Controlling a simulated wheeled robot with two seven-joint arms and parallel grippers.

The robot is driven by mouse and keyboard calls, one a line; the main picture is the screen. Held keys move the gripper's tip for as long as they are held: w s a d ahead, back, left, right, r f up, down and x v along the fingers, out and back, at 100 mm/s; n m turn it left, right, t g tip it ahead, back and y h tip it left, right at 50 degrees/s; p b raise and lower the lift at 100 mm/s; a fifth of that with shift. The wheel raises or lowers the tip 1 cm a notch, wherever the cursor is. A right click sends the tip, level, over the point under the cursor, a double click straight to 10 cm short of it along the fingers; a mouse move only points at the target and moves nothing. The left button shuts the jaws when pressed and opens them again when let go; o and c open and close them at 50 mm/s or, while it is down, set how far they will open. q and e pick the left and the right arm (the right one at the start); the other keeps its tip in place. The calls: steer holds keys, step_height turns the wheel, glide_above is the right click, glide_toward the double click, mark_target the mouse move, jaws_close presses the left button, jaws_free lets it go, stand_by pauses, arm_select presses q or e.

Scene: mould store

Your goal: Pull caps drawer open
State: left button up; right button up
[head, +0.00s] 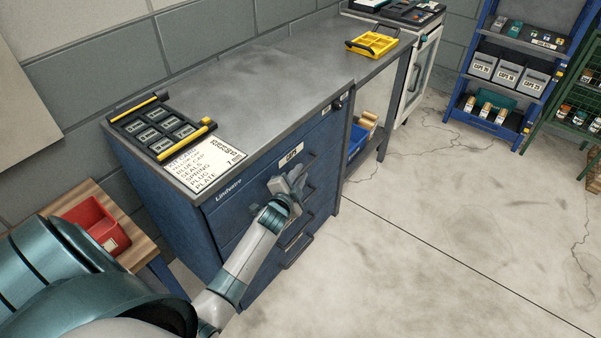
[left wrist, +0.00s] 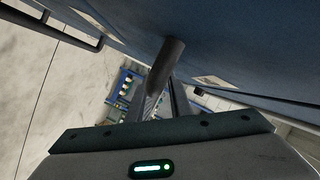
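The blue drawer cabinet (head: 185,215) stands under the grey worktop. Its upper drawer front carries a small pale label (head: 290,153), which looks to read "CAPS", and looks flush with the cabinet. My left gripper (head: 287,184) is at this drawer's dark bar handle (head: 309,190), hiding much of it. In the left wrist view the bar (left wrist: 170,58) runs between the fingertips of my left gripper (left wrist: 163,88). The narrow finger gap looks closed on the bar. My right gripper is not in view.
A lower handle (head: 297,250) sits below. On the worktop (head: 250,85) are a black tray with yellow grips (head: 157,125) and a printed card (head: 207,168). A red bin (head: 95,225) stands at left. Shelves with boxes (head: 505,72) are at back right. The floor before the cabinet is clear.

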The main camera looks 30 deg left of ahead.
arm_select(q)
steer(key=shift+w+a+f, duration=0.1)
steer(key=shift+w, duration=0.45)
steer(key=shift+c, duration=0.4)
jaws_close()
